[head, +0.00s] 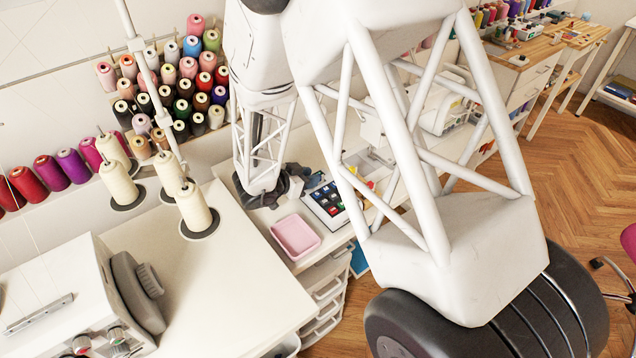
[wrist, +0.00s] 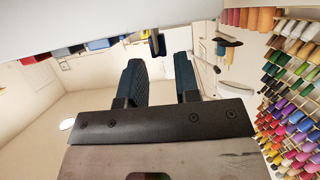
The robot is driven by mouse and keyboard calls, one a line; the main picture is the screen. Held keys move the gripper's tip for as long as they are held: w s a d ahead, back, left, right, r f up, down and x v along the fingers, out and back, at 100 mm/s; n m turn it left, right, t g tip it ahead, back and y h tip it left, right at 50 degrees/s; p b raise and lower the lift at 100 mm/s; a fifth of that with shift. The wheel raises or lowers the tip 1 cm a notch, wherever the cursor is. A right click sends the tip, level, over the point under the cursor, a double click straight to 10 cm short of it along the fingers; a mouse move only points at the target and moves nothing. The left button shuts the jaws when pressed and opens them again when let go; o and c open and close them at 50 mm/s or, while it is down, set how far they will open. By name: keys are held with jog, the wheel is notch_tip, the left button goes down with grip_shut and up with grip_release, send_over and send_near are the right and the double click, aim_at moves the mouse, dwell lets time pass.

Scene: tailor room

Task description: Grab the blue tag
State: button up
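No piece can be singled out for certain as the blue tag. In the head view a shallow white-edged tray (head: 342,224) on the white table holds several small coloured pieces, some blue, some red. They are too small to identify. In the wrist view my gripper (wrist: 160,68) has its two dark fingers wide apart, with nothing held between them.
Cream thread cones (head: 197,208) stand on the table at left, by a white sewing machine (head: 60,300). A spool rack (head: 170,85) covers the wall behind; spools (wrist: 295,95) also show at right in the wrist view. Drawers (head: 325,290) stand below the table's front edge.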

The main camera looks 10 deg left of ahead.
jog(key=shift+x, duration=1.8)
jog(key=shift+c, duration=0.4)
grip_shut()
